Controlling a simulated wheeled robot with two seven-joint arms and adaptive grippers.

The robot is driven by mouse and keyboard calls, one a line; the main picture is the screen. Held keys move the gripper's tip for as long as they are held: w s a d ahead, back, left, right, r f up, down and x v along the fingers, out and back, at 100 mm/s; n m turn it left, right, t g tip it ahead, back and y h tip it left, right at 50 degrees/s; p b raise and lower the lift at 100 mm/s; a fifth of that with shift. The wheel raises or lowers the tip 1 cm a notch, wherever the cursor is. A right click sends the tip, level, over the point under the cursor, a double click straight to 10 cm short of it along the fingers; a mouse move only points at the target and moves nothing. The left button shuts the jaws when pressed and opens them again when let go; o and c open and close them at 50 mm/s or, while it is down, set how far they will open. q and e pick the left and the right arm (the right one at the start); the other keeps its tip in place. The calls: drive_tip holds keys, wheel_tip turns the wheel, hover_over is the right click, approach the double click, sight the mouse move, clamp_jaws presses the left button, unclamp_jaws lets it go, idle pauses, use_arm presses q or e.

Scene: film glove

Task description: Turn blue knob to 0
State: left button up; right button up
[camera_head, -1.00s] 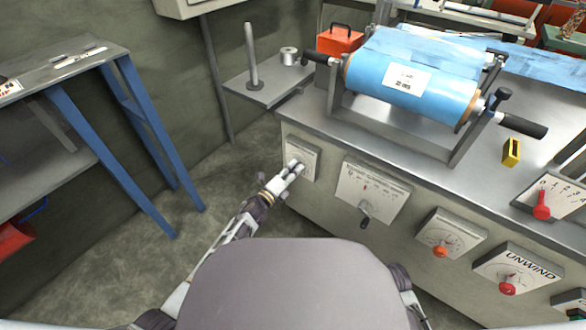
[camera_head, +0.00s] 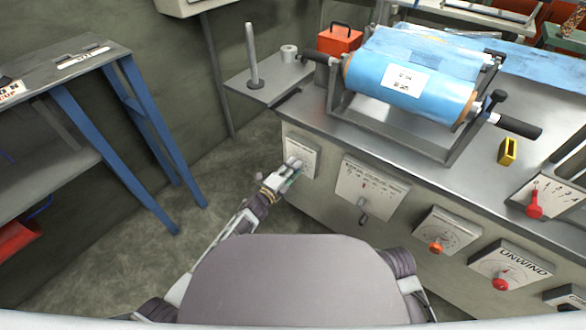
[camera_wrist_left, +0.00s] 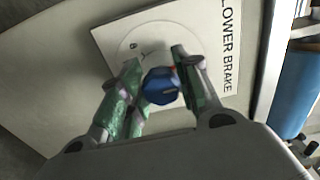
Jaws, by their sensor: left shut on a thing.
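The blue knob (camera_wrist_left: 160,86) sits on a white dial plate (camera_wrist_left: 112,42) lettered "LOWER BRAKE" in the left wrist view. My left gripper (camera_wrist_left: 156,64) is shut on the blue knob, one green-padded finger on each side of it. A round scale with faint marks shows behind the fingers; the knob's exact setting cannot be read. In the head view, my left gripper (camera_head: 292,170) is at the leftmost plate (camera_head: 302,146) on the machine's front and hides the knob there. My right gripper is not in view.
To the right on the machine front are a dial with a grey lever (camera_head: 363,205), an orange knob (camera_head: 436,247) and a red "UNWIND" knob (camera_head: 500,284). A blue film roll (camera_head: 412,88) stands on top. A blue-legged table (camera_head: 84,62) is at left, with open floor between.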

use_arm(q)
drive_tip(key=shift+a, duration=0.1)
drive_tip(key=o, duration=1)
drive_tip(key=shift+v, duration=6)
